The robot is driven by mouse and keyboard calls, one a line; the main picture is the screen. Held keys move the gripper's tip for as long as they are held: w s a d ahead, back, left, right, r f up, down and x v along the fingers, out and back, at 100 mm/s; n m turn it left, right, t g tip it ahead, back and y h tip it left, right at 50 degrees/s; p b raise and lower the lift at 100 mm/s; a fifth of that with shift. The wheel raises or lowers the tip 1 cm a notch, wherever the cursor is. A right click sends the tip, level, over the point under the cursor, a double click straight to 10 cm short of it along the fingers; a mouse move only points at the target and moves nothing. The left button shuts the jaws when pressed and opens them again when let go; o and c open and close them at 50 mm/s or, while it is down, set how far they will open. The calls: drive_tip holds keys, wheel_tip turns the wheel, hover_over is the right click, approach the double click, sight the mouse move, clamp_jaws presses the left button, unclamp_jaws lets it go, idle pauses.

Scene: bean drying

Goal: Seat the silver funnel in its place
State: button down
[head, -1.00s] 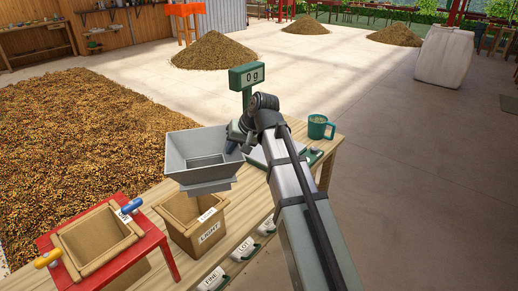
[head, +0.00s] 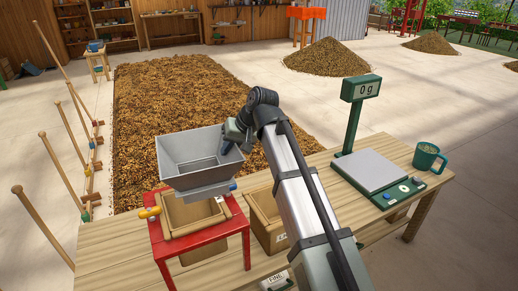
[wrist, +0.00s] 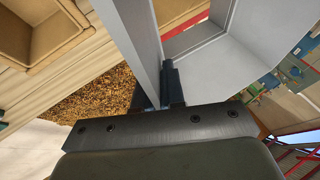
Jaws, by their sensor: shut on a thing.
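The silver funnel (head: 200,179) is a wide, square, grey metal hopper. It is held upright in the air, with its rim up. My gripper (head: 233,140) is shut on the funnel's right wall in the head view. In the wrist view the dark fingers (wrist: 171,88) pinch the wall edge of the funnel (wrist: 145,35). Below the funnel is a red stand (head: 236,229) with a wooden square box (head: 178,233) set in it. The funnel hides part of the box's opening, and its lower end appears above the box. I cannot tell whether they touch.
A second wooden box (head: 253,212) stands to the right, partly behind my arm. Farther right are the green scale (head: 370,170), reading 0 g, and a green mug (head: 427,158). A yellow handle (head: 149,212) and a blue one (head: 232,186) flank the stand.

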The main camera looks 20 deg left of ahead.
sight(238, 149)
drive_tip(key=s+a, duration=0.3)
drive_tip(key=a, duration=0.1)
drive_tip(key=shift+n+g, duration=0.3)
drive_tip(key=shift+n, duration=0.1)
drive_tip(key=shift+w+f, duration=0.15)
drive_tip(key=shift+f, duration=5)
drive_tip(key=c, duration=1.1)
unclamp_jaws()
drive_tip(key=shift+c, duration=0.2)
drive_tip(key=v, duration=1.3)
drive_tip(key=shift+d+r, duration=0.15)
drive_tip(key=shift+r, duration=0.2)
